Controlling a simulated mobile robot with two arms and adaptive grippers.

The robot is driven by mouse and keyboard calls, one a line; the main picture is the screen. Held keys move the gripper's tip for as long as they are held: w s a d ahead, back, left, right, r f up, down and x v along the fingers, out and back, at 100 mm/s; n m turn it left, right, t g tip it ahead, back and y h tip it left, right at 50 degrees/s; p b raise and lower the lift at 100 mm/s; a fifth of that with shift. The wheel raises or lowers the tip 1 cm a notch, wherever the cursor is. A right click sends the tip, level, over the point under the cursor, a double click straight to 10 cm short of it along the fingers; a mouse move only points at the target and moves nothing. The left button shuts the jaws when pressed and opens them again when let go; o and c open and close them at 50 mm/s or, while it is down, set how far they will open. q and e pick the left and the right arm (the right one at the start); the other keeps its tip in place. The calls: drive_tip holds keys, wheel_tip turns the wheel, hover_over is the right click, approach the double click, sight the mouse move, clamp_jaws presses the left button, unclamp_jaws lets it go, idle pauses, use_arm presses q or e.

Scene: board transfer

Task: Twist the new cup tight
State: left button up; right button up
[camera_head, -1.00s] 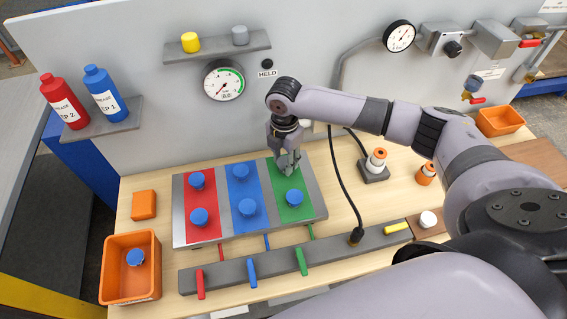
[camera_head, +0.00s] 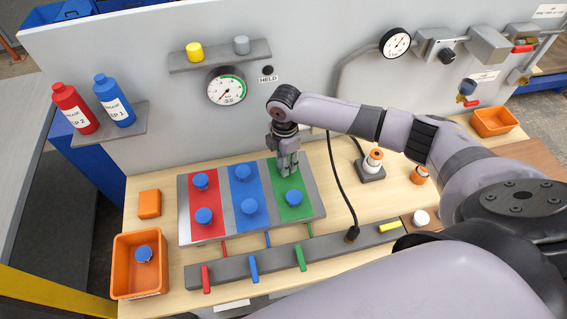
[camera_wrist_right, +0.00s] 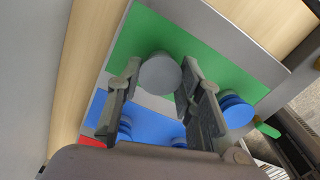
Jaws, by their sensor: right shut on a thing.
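My right gripper (camera_head: 287,167) points down at the far end of the green strip (camera_head: 281,211). In the right wrist view the gripper (camera_wrist_right: 160,92) is shut on a grey round cup (camera_wrist_right: 160,74), with one finger on each side. The cup stands over the green strip; whether it is fully seated cannot be told. In the head view the fingers hide it. A blue cup (camera_head: 293,198) is at the near end of the green strip. The blue strip (camera_head: 239,189) and red strip (camera_head: 211,237) also carry blue cups. My left gripper is not in view.
An orange bin (camera_head: 121,286) at left holds a loose blue cup (camera_head: 144,253). A grey bar (camera_head: 325,249) with coloured levers lies in front of the board. A black cable and an orange-and-white fitting (camera_head: 373,160) stand to the right. A gauge (camera_head: 226,85) hangs behind.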

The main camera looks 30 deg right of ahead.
drive_tip(key=shift+r+m+p, duration=0.15)
drive_tip(key=shift+m+p, duration=0.35)
drive_tip(key=shift+p, duration=0.15)
drive_tip(key=shift+m, duration=0.9)
drive_tip(key=o, duration=1.2)
drive_tip(key=shift+o, duration=0.2)
